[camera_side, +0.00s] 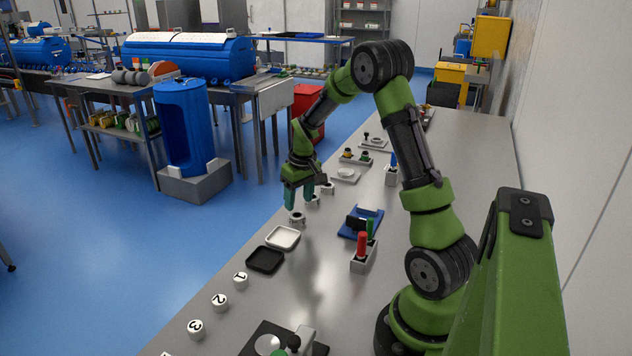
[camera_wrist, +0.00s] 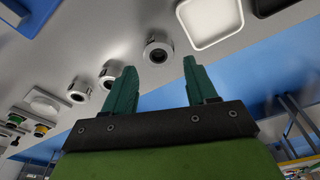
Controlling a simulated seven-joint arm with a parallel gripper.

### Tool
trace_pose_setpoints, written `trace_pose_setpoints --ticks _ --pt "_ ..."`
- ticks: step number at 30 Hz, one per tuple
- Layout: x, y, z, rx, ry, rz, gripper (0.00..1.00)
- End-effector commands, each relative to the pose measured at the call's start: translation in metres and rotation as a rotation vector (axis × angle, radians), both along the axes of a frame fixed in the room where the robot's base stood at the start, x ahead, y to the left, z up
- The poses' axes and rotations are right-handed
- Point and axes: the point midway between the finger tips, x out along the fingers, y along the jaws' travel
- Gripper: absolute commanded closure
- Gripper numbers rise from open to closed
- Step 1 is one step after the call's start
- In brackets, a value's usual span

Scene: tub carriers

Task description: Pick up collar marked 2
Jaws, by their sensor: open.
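Several small white parts could bear the name collar. Three ring-shaped ones with dark centres stand in a row: the nearest ring (camera_side: 297,217), a middle ring (camera_side: 313,199) and a far ring (camera_side: 328,187). In the wrist view they are the nearest ring (camera_wrist: 158,50), middle ring (camera_wrist: 109,76) and far ring (camera_wrist: 79,91); I can read no number on them. A white round piece marked 2 (camera_side: 220,301) lies at the near left, between pieces marked 1 (camera_side: 240,279) and 3 (camera_side: 196,328). My gripper (camera_side: 299,203) is open and empty, just above the nearest ring.
A white tray (camera_side: 282,237) and a black tray (camera_side: 265,260) lie between the rings and the numbered pieces. The bench's left edge is close.

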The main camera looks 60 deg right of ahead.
Motion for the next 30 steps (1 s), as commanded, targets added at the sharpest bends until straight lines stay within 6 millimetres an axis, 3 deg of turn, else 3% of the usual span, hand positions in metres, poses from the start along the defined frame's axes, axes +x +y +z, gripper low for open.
trace_pose_setpoints --ticks 7,15,24,30 --pt "0.003 -0.002 -0.019 0.001 0.001 -0.001 0.43" --pt "0.009 -0.007 -0.056 0.001 0.000 -0.001 0.43" --pt "0.010 -0.008 -0.060 -0.001 -0.002 -0.001 0.43" --pt "0.010 -0.008 -0.060 -0.001 -0.002 -0.001 0.72"
